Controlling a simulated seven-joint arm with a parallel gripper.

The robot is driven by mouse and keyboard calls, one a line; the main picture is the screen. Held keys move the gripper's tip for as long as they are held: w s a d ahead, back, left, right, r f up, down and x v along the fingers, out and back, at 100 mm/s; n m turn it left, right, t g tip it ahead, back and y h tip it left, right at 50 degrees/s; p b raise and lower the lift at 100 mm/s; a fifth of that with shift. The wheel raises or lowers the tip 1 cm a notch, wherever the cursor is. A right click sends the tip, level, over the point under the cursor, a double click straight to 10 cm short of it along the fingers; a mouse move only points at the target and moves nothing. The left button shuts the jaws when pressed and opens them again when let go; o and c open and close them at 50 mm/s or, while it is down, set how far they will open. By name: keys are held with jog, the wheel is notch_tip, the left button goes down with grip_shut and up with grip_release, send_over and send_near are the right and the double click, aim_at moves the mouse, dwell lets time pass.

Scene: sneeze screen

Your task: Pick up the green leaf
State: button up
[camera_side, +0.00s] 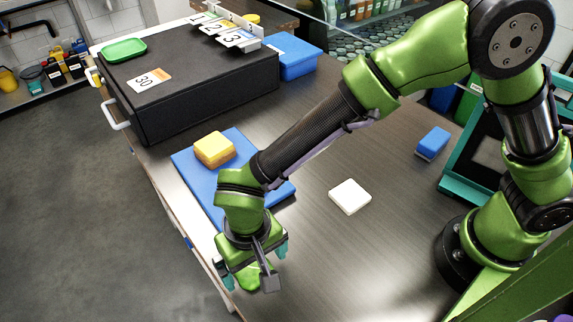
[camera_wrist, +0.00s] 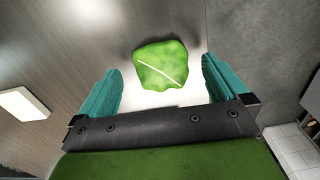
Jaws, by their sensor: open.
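The green leaf (camera_wrist: 162,65) shows in the wrist view as a bright green, wavy-edged piece with a pale vein line. It lies near the table edge, partly over a pale strip. My gripper (camera_wrist: 162,78) is open, with one teal finger to the left of the leaf and one to the right, and clear gaps on both sides. In the side view my gripper (camera_side: 254,265) points down at the table's front left edge.
A yellow sponge (camera_side: 214,149) sits on a blue board (camera_side: 188,170) beside my forearm. A white square block (camera_side: 350,196) and a blue sponge (camera_side: 432,142) lie to the right. A black case (camera_side: 200,85) with a green tray (camera_side: 124,50) stands at the back left.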

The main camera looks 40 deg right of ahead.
jog(key=shift+f, duration=0.95)
jog(key=shift+c, duration=0.2)
jog(key=c, duration=1)
jog(key=shift+o, duration=0.2)
jog(key=shift+r, duration=0.1)
